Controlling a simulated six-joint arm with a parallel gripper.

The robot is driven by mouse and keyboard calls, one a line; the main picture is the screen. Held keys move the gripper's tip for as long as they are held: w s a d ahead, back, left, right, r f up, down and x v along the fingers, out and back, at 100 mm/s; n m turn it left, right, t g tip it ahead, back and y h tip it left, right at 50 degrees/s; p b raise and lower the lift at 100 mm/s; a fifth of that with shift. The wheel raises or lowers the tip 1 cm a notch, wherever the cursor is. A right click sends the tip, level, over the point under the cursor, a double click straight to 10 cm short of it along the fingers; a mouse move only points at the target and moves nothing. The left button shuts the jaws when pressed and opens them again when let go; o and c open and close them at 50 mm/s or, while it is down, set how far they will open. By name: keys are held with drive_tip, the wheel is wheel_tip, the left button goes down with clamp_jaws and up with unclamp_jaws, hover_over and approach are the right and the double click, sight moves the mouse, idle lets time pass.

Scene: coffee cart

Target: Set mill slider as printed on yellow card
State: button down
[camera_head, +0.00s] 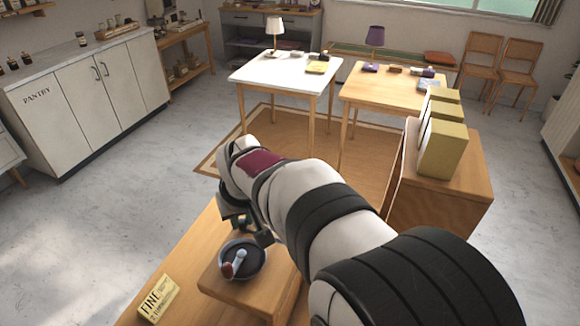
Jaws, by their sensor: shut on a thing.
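The yellow card (157,298) lies on the wooden cart top at the lower left. Its large print reads "FINE"; the smaller print below is too small to read. My gripper (250,231) is just behind a round dark dish (243,262) on a raised wooden block. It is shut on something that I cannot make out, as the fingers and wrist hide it. I cannot pick out the mill slider or its setting. The dish holds a pale handle-like piece and a dark red piece.
My arm covers the right part of the cart. A wooden cabinet (468,185) with several yellow boxes stands to the right. A white table (257,76) and a wooden table (386,101) with lamps stand beyond. The pantry counter (91,90) is far left. Open floor lies at left.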

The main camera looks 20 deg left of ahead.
drive_tip(key=c, duration=0.8)
unclamp_jaws()
drive_tip(key=shift+a, duration=0.2)
drive_tip(key=shift+o, duration=0.2)
drive_tip(key=v, duration=1.6)
drive_tip(key=d+f+m+h, duration=0.1)
drive_tip(key=d+f+m, duration=0.25)
drive_tip(key=d, duration=0.75)
drive_tip(key=s+d+f+m+g, duration=0.1)
drive_tip(key=s+d+f+m, duration=0.4)
drive_tip(key=s+d, duration=0.3)
drive_tip(key=s+d+f+m+g, duration=0.2)
drive_tip(key=s+d+f+m, duration=0.3)
drive_tip(key=s+d, duration=0.3)
drive_tip(key=shift+s+d+f+m, duration=0.15)
drive_tip(key=shift+s+f+m, duration=0.3)
drive_tip(key=shift+m, duration=0.1)
